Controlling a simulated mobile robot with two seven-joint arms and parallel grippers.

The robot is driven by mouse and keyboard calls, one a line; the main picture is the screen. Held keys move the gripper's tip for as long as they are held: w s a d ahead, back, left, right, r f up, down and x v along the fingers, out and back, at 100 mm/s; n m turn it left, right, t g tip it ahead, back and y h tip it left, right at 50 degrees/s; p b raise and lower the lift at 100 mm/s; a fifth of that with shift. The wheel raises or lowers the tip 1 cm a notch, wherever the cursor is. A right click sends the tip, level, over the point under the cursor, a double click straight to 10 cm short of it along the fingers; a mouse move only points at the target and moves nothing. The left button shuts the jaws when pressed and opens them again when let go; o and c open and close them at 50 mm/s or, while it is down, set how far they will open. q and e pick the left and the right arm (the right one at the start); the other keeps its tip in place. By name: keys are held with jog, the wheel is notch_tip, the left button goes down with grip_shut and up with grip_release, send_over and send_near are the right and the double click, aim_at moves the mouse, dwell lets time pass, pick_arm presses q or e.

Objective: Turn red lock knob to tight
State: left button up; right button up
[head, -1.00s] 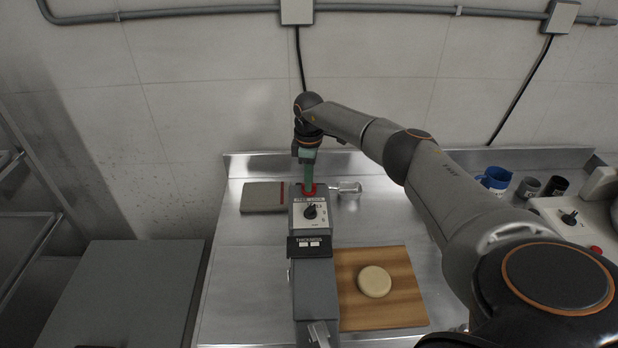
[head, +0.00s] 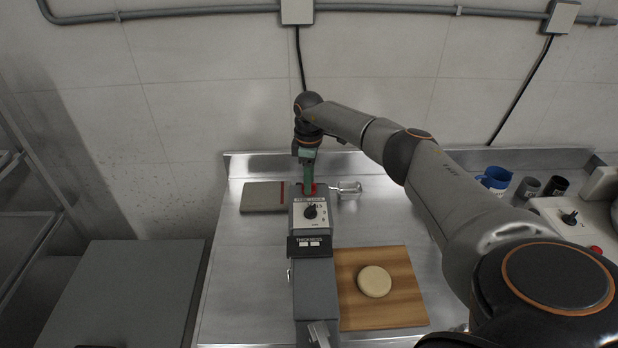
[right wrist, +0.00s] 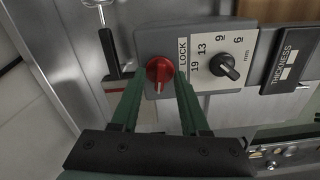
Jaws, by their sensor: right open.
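The red lock knob (right wrist: 160,72) sits on the machine's grey top panel next to the word LOCK in the right wrist view. In the head view the knob (head: 312,188) is mostly hidden behind my right gripper (head: 307,184). My right gripper (right wrist: 160,92) is open, with its green fingers on either side of the red knob. I cannot tell whether the fingers touch it. The knob's pale pointer mark faces toward the gripper's palm. A black thickness knob (right wrist: 227,67) with a number scale is beside it. My left gripper is not in view.
The grey machine (head: 316,280) stands on a steel table (head: 245,280). A wooden board (head: 400,290) with a round dough piece (head: 374,281) lies to its right. A grey book-like block (head: 262,197) lies left. A blue jug (head: 495,178) and cups stand at the back right.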

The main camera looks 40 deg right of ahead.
notch_tip(320, 180, up, 12)
jog(key=b, duration=0.1)
jog(key=shift+r, duration=0.25)
dwell(0.6)
